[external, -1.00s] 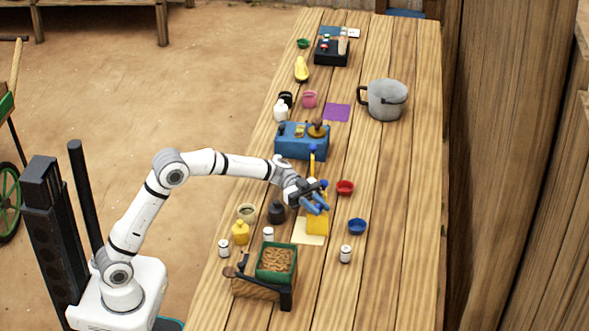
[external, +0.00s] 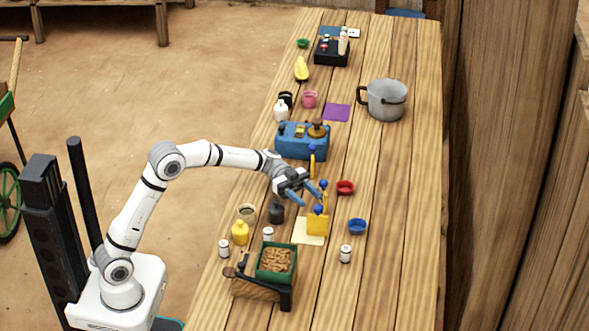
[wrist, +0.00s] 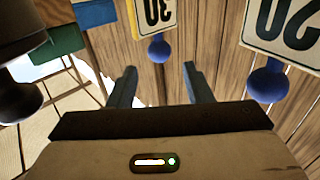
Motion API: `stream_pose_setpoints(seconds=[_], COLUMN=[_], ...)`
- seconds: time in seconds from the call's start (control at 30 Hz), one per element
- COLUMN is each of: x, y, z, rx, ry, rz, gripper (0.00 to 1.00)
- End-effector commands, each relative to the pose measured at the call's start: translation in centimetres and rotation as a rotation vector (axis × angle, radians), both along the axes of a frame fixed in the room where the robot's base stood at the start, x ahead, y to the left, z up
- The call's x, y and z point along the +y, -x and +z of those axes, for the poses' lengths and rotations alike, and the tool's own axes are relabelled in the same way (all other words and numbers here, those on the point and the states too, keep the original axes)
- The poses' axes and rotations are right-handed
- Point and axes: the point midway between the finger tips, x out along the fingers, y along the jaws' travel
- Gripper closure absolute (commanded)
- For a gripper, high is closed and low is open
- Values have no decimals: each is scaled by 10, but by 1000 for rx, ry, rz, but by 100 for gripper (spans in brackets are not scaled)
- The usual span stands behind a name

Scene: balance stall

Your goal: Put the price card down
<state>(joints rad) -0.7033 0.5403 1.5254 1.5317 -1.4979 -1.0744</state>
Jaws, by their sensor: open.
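A yellow price card (external: 317,226) with a blue knob stands at the right part of a cream sheet (external: 303,238) on the table. My gripper (external: 301,199) is open and empty, up and to the left of that card and apart from it. In the wrist view, two number cards with blue knobs show upside down: one reads 30 (wrist: 155,15), the other 20 (wrist: 285,28). The gripper (wrist: 160,84) shows there with nothing between its fingers. I cannot tell which of these is the yellow card.
Two more yellow, blue-knobbed pieces stand behind, one (external: 312,162) by the blue box (external: 292,148). A dark bottle (external: 276,213), red bowl (external: 345,187) and blue bowl (external: 357,226) are near. A green bin (external: 261,270) is in front.

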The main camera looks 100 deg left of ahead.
Motion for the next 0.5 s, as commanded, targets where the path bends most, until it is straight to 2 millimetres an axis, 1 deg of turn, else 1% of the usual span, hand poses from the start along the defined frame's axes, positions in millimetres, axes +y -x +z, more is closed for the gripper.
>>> stream_pose_setpoints(seconds=[0.03, 0.2, 0.33, 0.5], x=[10, 31, 41, 44], y=[9, 30, 40, 44], z=[3, 2, 1, 0], rx=[0, 0, 0, 0], ry=[1, 0, 0, 0], rz=[4, 3, 1, -1], gripper=[54, 54, 54, 54])
